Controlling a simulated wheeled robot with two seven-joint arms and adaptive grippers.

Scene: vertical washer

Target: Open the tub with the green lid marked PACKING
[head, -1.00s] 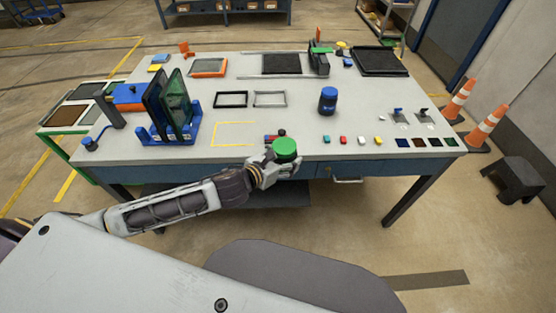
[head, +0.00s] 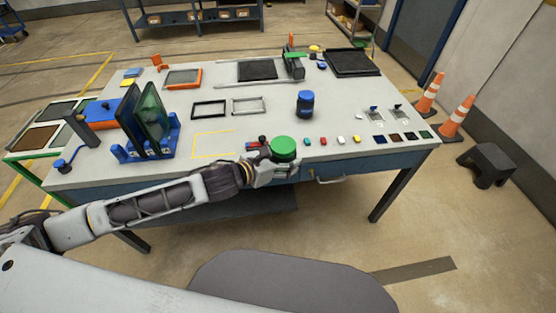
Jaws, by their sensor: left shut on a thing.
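The green lid (head: 284,143) shows as a round disc at the table's front edge. The tub under it is mostly hidden by my gripper, and I cannot read any marking. My left gripper (head: 284,167) is at the lid from the front left, shut on the tub just below or at the green lid. I cannot tell whether the lid is seated. My right gripper is not in view.
The grey workbench (head: 345,110) holds a blue jar (head: 305,104), a blue rack with dark panels (head: 150,140), two frames and small coloured blocks (head: 341,140). A yellow taped rectangle (head: 212,145) is empty. Orange cones (head: 454,118) and a black stool (head: 487,165) stand right.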

